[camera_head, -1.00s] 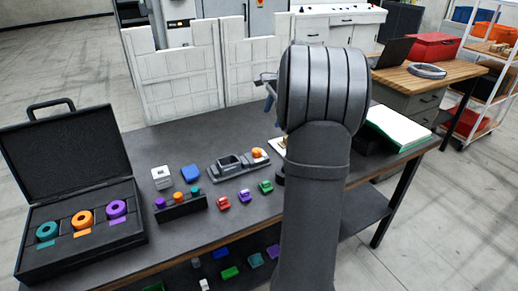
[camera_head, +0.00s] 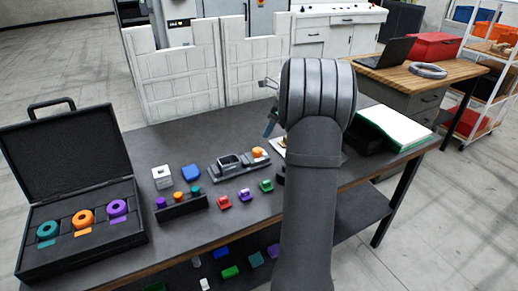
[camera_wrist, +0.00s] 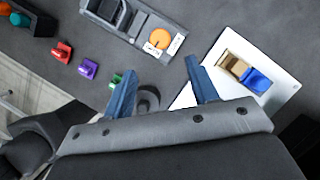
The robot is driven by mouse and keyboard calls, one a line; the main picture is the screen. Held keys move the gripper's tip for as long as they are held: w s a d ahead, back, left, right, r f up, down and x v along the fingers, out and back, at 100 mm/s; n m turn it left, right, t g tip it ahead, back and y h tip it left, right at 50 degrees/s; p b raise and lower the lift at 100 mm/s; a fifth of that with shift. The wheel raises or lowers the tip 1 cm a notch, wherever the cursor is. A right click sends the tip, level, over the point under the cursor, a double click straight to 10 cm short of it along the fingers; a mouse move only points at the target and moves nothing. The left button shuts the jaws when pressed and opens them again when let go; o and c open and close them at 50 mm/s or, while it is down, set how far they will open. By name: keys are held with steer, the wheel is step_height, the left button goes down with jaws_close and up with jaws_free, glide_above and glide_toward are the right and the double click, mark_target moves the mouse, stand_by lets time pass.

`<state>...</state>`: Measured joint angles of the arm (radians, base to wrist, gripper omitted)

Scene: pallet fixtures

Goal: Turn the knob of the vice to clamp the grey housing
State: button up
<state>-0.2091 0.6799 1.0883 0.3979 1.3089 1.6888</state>
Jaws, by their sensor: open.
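The vice is a grey fixture (camera_head: 240,171) near the middle of the bench, with an orange knob (camera_head: 259,152) at its right end. A grey open-topped housing (camera_head: 229,161) sits in its left part. In the wrist view the vice (camera_wrist: 137,27) is at the top, cut off by the edge, with the orange knob (camera_wrist: 160,38) and part of the housing (camera_wrist: 108,9) showing. My gripper (camera_wrist: 160,77) is open and empty, its blue fingers well apart. It is to the right of the knob in the head view (camera_head: 269,107), not touching it.
A white plate (camera_wrist: 285,93) with a tan and blue part lies right of my fingers. Red, purple and green small parts (camera_head: 245,195) stand in front of the vice. A rack of coloured pegs (camera_head: 181,207) and an open black case (camera_head: 118,233) are left.

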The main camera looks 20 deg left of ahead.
mark_target(258, 150)
steer(key=x, duration=1.1)
steer(key=c, duration=1)
steer(key=shift+o, duration=0.2)
